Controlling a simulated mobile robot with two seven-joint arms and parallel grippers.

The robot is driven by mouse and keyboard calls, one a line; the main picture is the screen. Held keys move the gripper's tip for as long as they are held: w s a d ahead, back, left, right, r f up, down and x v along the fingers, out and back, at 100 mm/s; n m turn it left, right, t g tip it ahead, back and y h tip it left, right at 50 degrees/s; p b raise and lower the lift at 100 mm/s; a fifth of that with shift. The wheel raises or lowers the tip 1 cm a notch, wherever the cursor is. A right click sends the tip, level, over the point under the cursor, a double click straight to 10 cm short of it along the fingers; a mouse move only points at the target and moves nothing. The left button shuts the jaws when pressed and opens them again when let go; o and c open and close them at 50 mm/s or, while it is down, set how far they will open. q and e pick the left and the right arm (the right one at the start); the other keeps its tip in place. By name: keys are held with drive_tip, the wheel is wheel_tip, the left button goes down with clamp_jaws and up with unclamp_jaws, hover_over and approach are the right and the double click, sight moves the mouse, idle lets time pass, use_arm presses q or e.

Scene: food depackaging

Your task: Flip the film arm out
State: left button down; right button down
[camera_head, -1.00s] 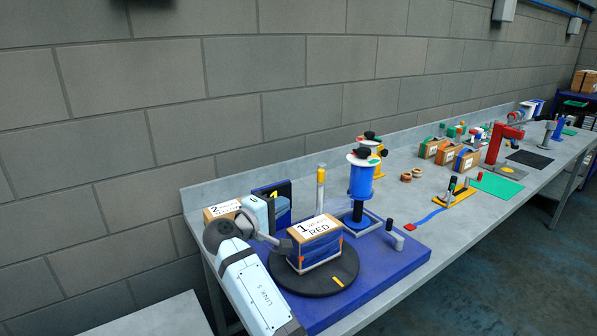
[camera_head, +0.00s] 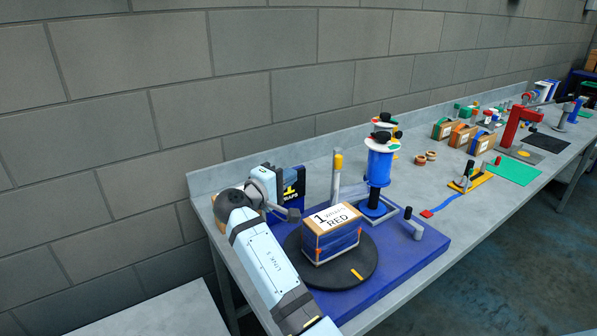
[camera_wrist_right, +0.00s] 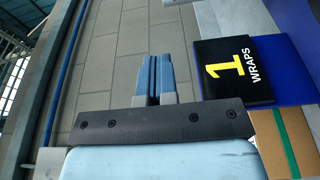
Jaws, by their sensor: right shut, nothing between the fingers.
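A blue film roll (camera_head: 379,167) with a black knob stands upright on a post on the blue base plate (camera_head: 411,255). I cannot tell for sure which part is the film arm. A box labelled 1 RED (camera_head: 333,232) sits on the black turntable (camera_head: 368,253). My right gripper (camera_head: 293,215) is just behind and left of the box, near the black display (camera_head: 294,186). In the right wrist view its blue fingers (camera_wrist_right: 152,62) are together and empty. My left gripper is not in view.
A grey handle (camera_head: 416,228) stands at the plate's right corner. Several boxes, a red stand (camera_head: 514,130) and a green mat (camera_head: 511,173) are farther right. The brick wall is close behind the bench. The wrist view shows the 1 WRAPS panel (camera_wrist_right: 236,72) right of the fingers.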

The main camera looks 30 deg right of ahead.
sight(338, 156)
drive_tip(key=d+p, duration=0.3)
drive_tip(key=d, duration=0.8)
drive_tip(key=shift+w+d+p, duration=0.15)
drive_tip(key=shift+w+p, duration=0.25)
drive_tip(key=shift+w, duration=0.1)
